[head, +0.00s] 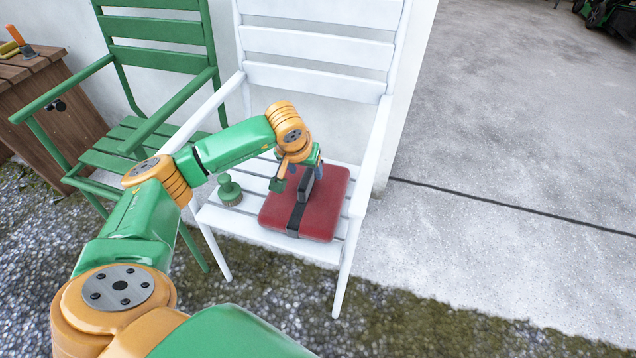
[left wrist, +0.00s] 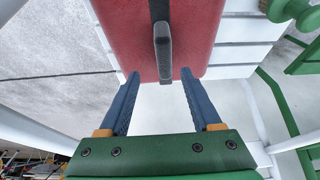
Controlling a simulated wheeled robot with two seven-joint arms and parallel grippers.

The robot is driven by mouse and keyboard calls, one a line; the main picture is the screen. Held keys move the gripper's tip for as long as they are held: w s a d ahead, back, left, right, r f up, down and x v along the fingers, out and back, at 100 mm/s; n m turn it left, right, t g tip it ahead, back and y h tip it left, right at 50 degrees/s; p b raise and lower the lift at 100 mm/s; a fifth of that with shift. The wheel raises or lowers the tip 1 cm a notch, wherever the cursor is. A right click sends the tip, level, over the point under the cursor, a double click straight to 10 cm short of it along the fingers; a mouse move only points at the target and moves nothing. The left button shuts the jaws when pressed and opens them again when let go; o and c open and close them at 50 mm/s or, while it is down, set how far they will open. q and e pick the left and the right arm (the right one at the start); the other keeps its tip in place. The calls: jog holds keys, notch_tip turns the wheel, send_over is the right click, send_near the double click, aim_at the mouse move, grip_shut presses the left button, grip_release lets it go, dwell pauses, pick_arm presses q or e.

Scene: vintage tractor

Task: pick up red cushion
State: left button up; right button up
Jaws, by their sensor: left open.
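The red cushion (head: 324,207) lies flat on the seat of the white chair. A dark strap (head: 296,217) with a raised grey handle (head: 305,184) runs across its middle. My left gripper (head: 297,178) is over the cushion, close to the handle, and partly hides it. In the left wrist view the blue fingers (left wrist: 158,85) are open, one on each side of the line of the grey handle (left wrist: 163,50). The red cushion (left wrist: 200,25) fills the top of that view beyond the fingertips. I cannot tell any contact with the handle.
A green knobbed object (head: 230,190) stands on the white chair (head: 318,72) left of the cushion. The chair's armrests flank the seat. A green chair (head: 155,57) and a wooden crate (head: 45,105) are at left. Open concrete (head: 510,170) lies at right.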

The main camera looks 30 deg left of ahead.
aim_at(306, 178)
pick_arm(q)
jog(key=x, duration=0.2)
jog(key=b+x, duration=0.1)
jog(key=x, duration=0.3)
jog(key=shift+s+a+f+b, duration=0.1)
jog(key=shift+a+f+b, duration=0.05)
jog(key=shift+a+b, duration=0.25)
grip_shut()
dwell(0.9)
